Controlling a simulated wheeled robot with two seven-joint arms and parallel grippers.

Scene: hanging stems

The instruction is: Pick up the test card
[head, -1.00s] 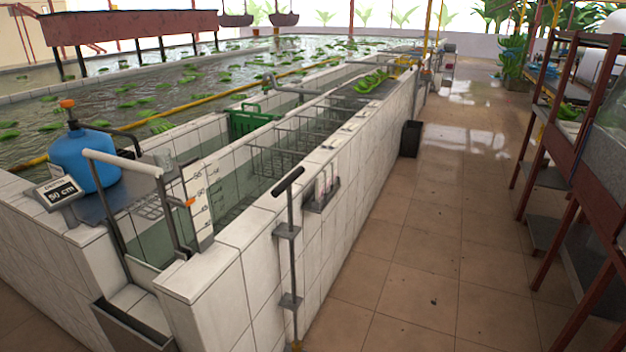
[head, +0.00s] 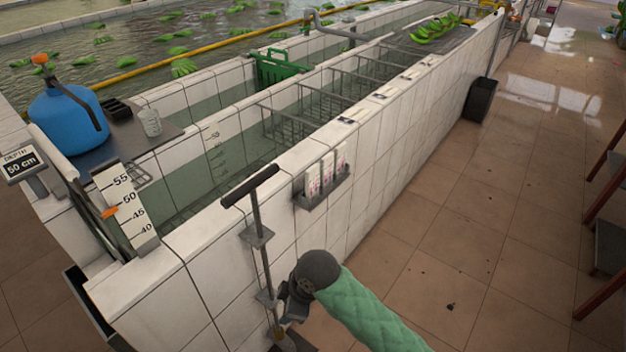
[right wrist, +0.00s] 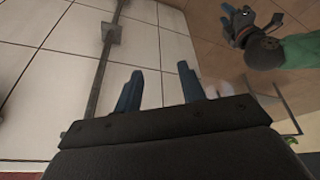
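White cards with pink marks stand side by side in a small grey wall holder (head: 324,190) on the outer tiled wall; one of these white cards (head: 327,170) is likely the test card, but print is too small to read. My right gripper (head: 285,303) is below and left of the holder, close to the wall and the lower bracket of a metal pole. In the right wrist view my right gripper (right wrist: 159,72) has its two blue fingers apart with nothing between them. My left gripper (right wrist: 240,20) shows small at the top right there, seemingly with spread fingers and empty.
A T-handled pole (head: 259,225) stands against the wall left of the holder. A blue jug (head: 66,120), a clear cup (head: 150,122) and a depth gauge (head: 122,205) are at the tank's left. A black bin (head: 480,100) stands by the wall.

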